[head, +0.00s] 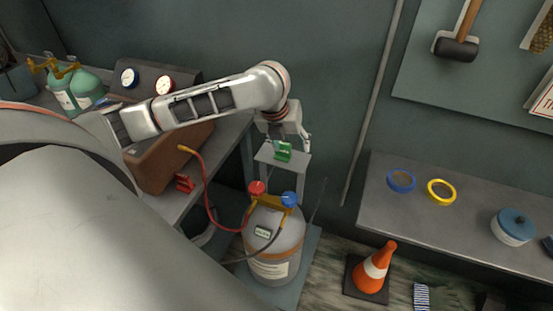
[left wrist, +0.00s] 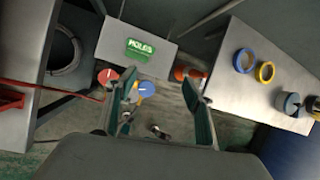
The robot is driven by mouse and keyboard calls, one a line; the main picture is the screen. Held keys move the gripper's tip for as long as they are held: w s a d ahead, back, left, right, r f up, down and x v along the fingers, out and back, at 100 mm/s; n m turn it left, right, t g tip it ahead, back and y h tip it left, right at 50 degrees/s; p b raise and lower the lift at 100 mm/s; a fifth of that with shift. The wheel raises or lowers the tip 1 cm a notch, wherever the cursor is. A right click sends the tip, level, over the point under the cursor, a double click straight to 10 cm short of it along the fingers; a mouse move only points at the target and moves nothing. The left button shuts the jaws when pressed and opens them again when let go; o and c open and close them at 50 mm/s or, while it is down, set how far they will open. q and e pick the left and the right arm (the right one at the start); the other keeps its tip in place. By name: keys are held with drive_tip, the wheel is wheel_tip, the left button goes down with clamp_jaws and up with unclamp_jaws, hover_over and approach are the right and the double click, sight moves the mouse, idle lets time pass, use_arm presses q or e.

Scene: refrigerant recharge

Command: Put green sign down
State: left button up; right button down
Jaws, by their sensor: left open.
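The green sign (head: 283,151) rests on top of a small grey stand (head: 296,160). In the left wrist view the sign (left wrist: 139,47) lies near the edge of the stand's top (left wrist: 112,42), with pale lettering. My left gripper (head: 291,139) is just above the stand, by the sign. In the left wrist view its fingers (left wrist: 160,80) are spread apart with nothing between them, and the sign lies beyond their tips. My right gripper is not in view.
A refrigerant cylinder (head: 277,240) with red and blue valve knobs stands in front of the stand. A red hose (head: 207,190) runs from it to the left bench. A red sign (head: 184,183) is on that bench. A traffic cone (head: 375,267) stands on the floor, right.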

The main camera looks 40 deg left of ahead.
use_arm(q)
drive_tip(key=s+d+f+n+t+h, duration=0.2)
drive_tip(key=s+d+f+n, duration=0.1)
drive_tip(key=d+f+n, duration=0.45)
drive_tip(key=s+d+f+n+t+h, duration=0.1)
drive_tip(key=s+d+f+n+h, duration=0.15)
drive_tip(key=d+f+n, duration=0.5)
drive_tip(key=s+a+f+n+t+y, duration=0.1)
drive_tip(key=s+a+f+n, duration=0.1)
drive_tip(key=s+f+n, duration=0.4)
drive_tip(key=s+a+f+n+t+y, duration=0.1)
drive_tip(key=s+a+f+n, duration=0.2)
drive_tip(key=s, duration=0.7)
wheel_tip(320, 180, down, 3)
drive_tip(key=n, duration=0.3)
drive_tip(key=shift+t+y, duration=0.35)
drive_tip(key=shift+t, duration=0.05)
drive_tip(key=shift+r, duration=0.1)
